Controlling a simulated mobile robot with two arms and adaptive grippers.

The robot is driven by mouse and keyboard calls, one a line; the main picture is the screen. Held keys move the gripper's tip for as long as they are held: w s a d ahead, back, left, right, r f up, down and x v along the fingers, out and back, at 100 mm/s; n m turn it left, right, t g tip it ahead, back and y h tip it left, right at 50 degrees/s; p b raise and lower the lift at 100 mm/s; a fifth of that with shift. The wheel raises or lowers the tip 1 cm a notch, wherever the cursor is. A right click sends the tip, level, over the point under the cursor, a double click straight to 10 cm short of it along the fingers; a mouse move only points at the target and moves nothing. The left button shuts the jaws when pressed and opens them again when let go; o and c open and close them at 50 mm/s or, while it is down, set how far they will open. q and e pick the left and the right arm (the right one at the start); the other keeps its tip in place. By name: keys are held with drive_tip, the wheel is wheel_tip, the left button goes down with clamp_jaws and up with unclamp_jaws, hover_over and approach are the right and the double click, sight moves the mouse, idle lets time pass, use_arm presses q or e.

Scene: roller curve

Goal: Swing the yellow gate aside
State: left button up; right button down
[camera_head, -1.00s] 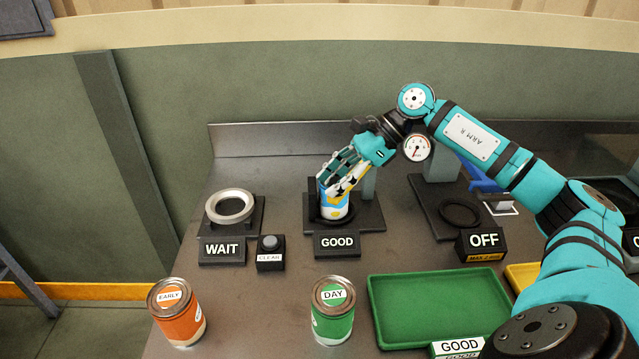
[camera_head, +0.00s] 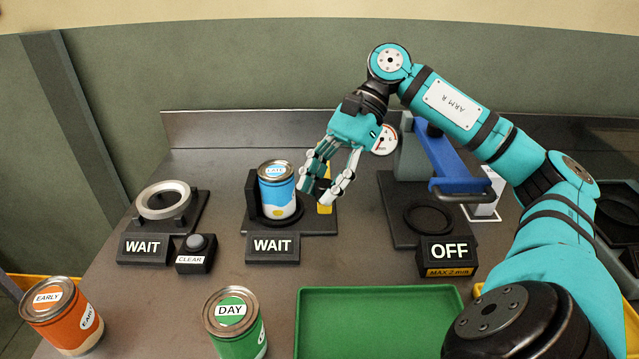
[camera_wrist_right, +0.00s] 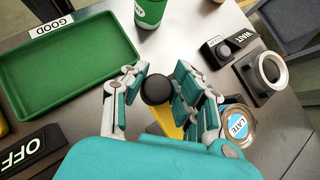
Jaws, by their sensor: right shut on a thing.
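The yellow gate (camera_head: 324,208) stands at the right side of the middle station, just right of a blue LATE can (camera_head: 278,192), and my fingers partly cover it. The can stands upright in the station. My right gripper (camera_head: 320,190) reaches down beside the can. In the right wrist view, its fingers (camera_wrist_right: 160,84) are shut around a black round knob (camera_wrist_right: 156,91) at the end of the yellow gate (camera_wrist_right: 167,122). The LATE can (camera_wrist_right: 238,124) shows beside the fingers there. My left gripper is not in view.
The middle station's sign (camera_head: 272,248) reads WAIT. A left station (camera_head: 163,201) with a grey ring and a CLEAR button (camera_head: 195,246) stand to the left. The OFF station (camera_head: 428,218) is at the right. An EARLY can (camera_head: 62,315), DAY can (camera_head: 235,325) and empty green tray (camera_head: 380,298) are in front.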

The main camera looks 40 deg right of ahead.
drive_tip(key=shift+d, duration=0.2)
drive_tip(key=c, duration=1.4)
unclamp_jaws()
drive_tip(key=o, duration=0.4)
drive_tip(key=shift+s+d, duration=0.2)
drive_tip(key=shift+d, duration=0.1)
drive_tip(key=shift+w, duration=0.1)
drive_tip(key=shift+d+r, duration=0.2)
drive_tip(key=shift+r, duration=0.1)
drive_tip(key=v, duration=1.1)
drive_tip(key=shift+d, duration=0.1)
